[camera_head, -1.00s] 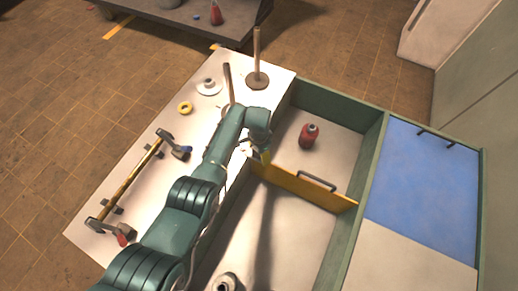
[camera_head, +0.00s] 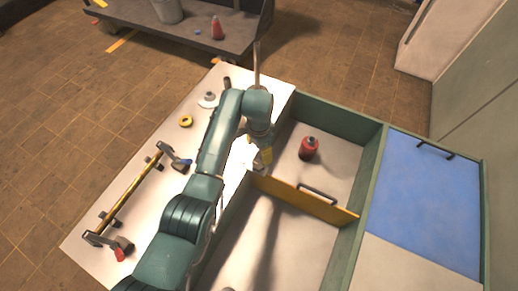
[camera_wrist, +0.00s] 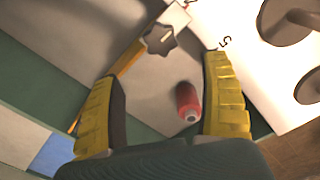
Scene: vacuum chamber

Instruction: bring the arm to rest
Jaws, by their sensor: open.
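My arm (camera_head: 213,150) reaches over the white worktop, with my gripper (camera_head: 264,160) above the near end of the yellow divider. In the wrist view my gripper (camera_wrist: 165,80) shows two yellow-padded fingers spread wide with nothing between their pads. A red bottle (camera_head: 309,148) stands in the far compartment, apart from the fingers; it also shows in the wrist view (camera_wrist: 187,102), below and beyond them. The yellow divider (camera_head: 305,200) with a dark handle crosses the bin; in the wrist view a black knob (camera_wrist: 158,39) sits at its end.
The green-walled bin (camera_head: 376,150) has a blue panel (camera_head: 422,190) on its right. On the white worktop (camera_head: 125,225) are a yellow-black bar (camera_head: 135,195) on clamps, a yellow ring (camera_head: 186,121) and an upright rod (camera_head: 257,65). A grey cart (camera_head: 185,28) stands behind.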

